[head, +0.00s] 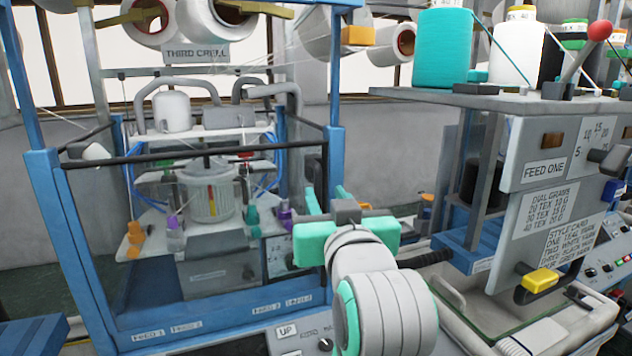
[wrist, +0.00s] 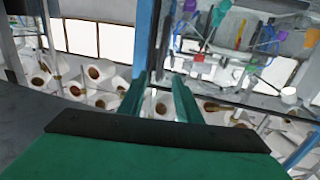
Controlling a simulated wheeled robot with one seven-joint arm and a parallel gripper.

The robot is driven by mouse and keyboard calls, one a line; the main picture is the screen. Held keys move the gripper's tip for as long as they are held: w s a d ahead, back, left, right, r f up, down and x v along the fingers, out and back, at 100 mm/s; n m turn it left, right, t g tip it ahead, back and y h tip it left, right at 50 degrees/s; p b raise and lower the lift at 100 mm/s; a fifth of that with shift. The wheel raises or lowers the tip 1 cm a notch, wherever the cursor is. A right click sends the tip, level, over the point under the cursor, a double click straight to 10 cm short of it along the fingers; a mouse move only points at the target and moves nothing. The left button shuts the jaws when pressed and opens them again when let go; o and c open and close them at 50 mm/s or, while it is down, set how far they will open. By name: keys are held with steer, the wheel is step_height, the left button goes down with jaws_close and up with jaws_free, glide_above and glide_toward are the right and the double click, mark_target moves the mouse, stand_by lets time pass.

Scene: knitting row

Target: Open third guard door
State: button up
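In the head view, the guard (head: 145,312) under the "THIRD CREEL" sign (head: 196,53) has a blue frame and a see-through front. A dark bar (head: 195,149) runs across its upper part, and it looks closed. My gripper (head: 326,190) has teal fingers and is raised in front of the guard's right blue post (head: 334,150). My gripper hides the post's lower part in the head view.
Behind the guard stands a knitting machine with a clear cylinder (head: 210,195) and coloured parts. To the right is a grey "FEED ONE" panel (head: 545,170) with a yellow-topped handle (head: 540,280), under a shelf (head: 500,96) with yarn cones. A console with a "UP" label (head: 287,331) lies in front.

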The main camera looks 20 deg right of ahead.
mark_target(318, 183)
steer(key=w, duration=0.4)
steer(key=w+d, duration=0.1)
steer(key=w, duration=0.1)
steer(key=shift+w+f, duration=0.1)
steer(key=shift+w, duration=0.05)
steer(key=shift+w+d, duration=0.2)
steer(key=shift+w, duration=0.8)
jaws_close()
